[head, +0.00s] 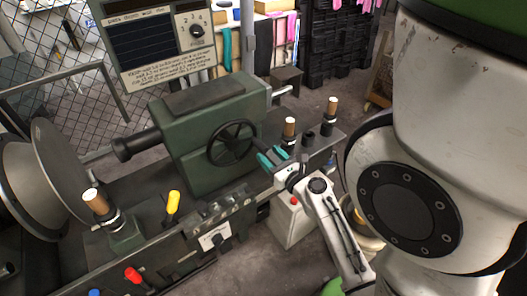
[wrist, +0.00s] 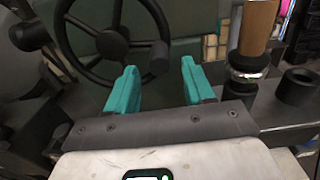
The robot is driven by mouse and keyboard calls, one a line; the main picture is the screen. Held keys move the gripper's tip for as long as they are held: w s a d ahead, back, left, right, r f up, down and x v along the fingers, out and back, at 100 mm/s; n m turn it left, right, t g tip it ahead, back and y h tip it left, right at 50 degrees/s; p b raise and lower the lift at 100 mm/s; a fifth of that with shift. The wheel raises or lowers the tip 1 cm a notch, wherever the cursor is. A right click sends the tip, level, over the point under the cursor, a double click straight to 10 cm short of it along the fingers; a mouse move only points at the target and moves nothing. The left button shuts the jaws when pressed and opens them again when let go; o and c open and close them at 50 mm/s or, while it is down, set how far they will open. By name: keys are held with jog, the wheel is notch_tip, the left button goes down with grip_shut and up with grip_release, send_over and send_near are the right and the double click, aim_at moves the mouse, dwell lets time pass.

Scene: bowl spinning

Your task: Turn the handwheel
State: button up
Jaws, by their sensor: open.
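The black handwheel (head: 231,143) is a spoked ring on the front of the green machine housing (head: 185,125). In the wrist view the handwheel (wrist: 68,34) fills the upper left, with its hub, several spokes and a short dark handle (wrist: 159,57) on the right side of its rim. My gripper (head: 272,157) is just right of and below the wheel in the head view. Its two teal fingers (wrist: 158,82) are spread apart with nothing seen between them. The handle appears beyond and between the fingertips in the wrist view; contact cannot be told.
A wooden-topped lever (head: 290,128) stands close right of my gripper; it also shows in the wrist view (wrist: 256,35). A second wooden lever (head: 331,108) is farther right. A yellow-handled lever (head: 172,203) and a red knob (head: 133,274) are at the front left.

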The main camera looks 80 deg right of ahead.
jog(key=shift+b+v, duration=0.75)
jog(key=shift+v, duration=2.05)
jog(key=w+a+f+n+t+y, duration=0.1)
jog(key=w+a+f+n+y, duration=0.2)
jog(key=w+a+n+y, duration=0.7)
jog(key=w+a+f+n+y, duration=0.35)
jog(key=w+a+n, duration=0.3)
jog(key=n, duration=0.65)
jog(key=s+a+n+g, duration=0.3)
jog(key=a+n+g, duration=0.2)
jog(key=n, duration=0.6)
jog(key=s+a+f+n+g, duration=0.1)
jog(key=s+a+n+g, duration=0.3)
jog(key=n, duration=0.7)
jog(key=a+g, duration=0.1)
jog(key=g, duration=0.1)
jog(key=shift+a+f+g, duration=0.3)
jog(key=shift+a, duration=0.1)
